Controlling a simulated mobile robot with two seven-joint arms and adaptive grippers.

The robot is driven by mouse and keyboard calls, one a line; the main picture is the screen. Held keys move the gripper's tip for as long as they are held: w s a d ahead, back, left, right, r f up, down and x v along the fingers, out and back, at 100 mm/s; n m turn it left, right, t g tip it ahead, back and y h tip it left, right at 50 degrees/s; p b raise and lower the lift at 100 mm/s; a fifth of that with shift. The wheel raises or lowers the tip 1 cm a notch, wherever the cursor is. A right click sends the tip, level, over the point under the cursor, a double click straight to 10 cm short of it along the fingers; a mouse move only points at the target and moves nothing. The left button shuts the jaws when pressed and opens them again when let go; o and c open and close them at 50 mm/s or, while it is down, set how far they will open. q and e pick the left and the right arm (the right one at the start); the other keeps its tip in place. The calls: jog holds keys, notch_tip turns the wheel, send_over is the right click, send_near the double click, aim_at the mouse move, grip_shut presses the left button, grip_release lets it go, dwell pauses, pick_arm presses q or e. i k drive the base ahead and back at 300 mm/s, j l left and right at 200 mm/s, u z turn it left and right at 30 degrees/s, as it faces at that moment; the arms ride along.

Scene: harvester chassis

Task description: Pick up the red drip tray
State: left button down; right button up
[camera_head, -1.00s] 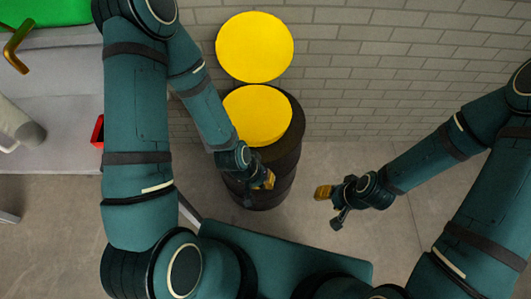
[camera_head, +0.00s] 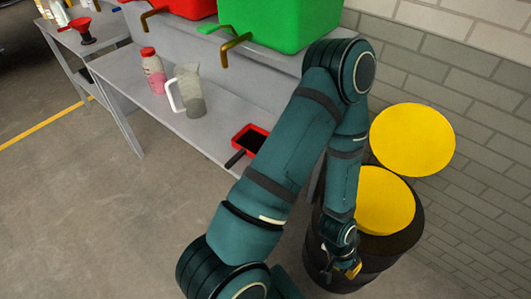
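The red drip tray (camera_head: 262,131) lies on the grey bench top near its right end, with a dark inside. A dark handle-like piece shows at its lower left corner. My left upper arm passes just right of it and may hide a little of it. My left gripper (camera_head: 345,268) is well away from the tray, to the lower right, in front of the black drum. It is small and seen from above, and I cannot tell how far its fingers are apart. My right gripper is out of view.
The grey bench (camera_head: 140,80) also holds a grey jug (camera_head: 190,95) and a red-capped bottle (camera_head: 152,70). A green container (camera_head: 280,22) and a red container (camera_head: 190,6) stand on the raised shelf behind. A black drum (camera_head: 330,275) with a yellow top stands by the brick wall. Floor at left is clear.

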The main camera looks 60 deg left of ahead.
aim_at(249, 140)
jog(key=u, duration=1.9)
